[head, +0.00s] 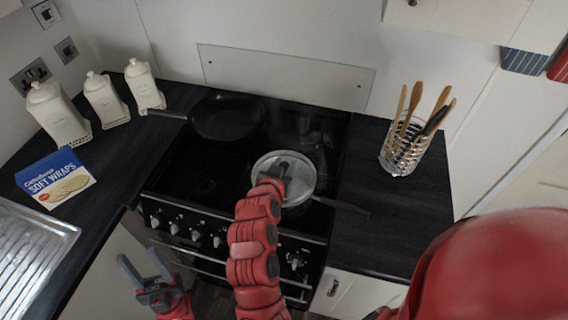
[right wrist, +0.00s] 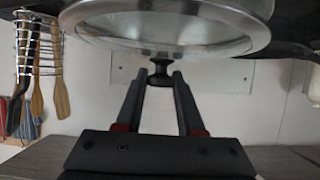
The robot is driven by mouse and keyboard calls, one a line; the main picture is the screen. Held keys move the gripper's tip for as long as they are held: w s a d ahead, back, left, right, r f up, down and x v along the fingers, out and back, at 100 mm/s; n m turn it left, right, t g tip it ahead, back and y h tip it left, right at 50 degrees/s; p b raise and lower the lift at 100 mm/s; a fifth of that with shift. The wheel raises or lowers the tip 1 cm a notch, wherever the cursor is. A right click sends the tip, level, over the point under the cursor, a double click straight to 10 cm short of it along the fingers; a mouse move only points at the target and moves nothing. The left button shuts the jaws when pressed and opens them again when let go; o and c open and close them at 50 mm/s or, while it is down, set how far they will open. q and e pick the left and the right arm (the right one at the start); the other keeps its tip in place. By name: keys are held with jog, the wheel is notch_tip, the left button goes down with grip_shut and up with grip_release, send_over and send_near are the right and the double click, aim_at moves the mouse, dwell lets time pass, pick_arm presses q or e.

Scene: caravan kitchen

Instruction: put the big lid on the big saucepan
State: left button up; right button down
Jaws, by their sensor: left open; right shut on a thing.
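The big lid (head: 302,185) is a round glass lid with a metal rim. It lies over the big saucepan, whose dark handle (head: 342,207) points right over the hob's edge. My right gripper (head: 285,168) is shut on the lid's dark knob (right wrist: 161,72), seen between the fingers in the right wrist view. That view is upside down; the lid (right wrist: 165,45) looks level, with the saucepan's side beyond it. I cannot tell whether the rim fully touches the pan. My left gripper (head: 146,270) is open and empty, low in front of the cooker.
A black frying pan (head: 226,118) stands on the back left of the hob. Cream canisters (head: 58,113) and a soft wraps box (head: 56,180) are at left, near the metal sink drainer (head: 35,245).

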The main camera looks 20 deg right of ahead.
jog(key=shift+f+b, duration=0.55)
jog(key=shift+b, duration=0.1)
jog(key=shift+c, duration=2.2)
grip_release()
jog(key=shift+s+a, duration=0.1)
jog(key=b+v, duration=0.1)
jog(key=v, duration=1.6)
jog(key=shift+s+a, duration=0.15)
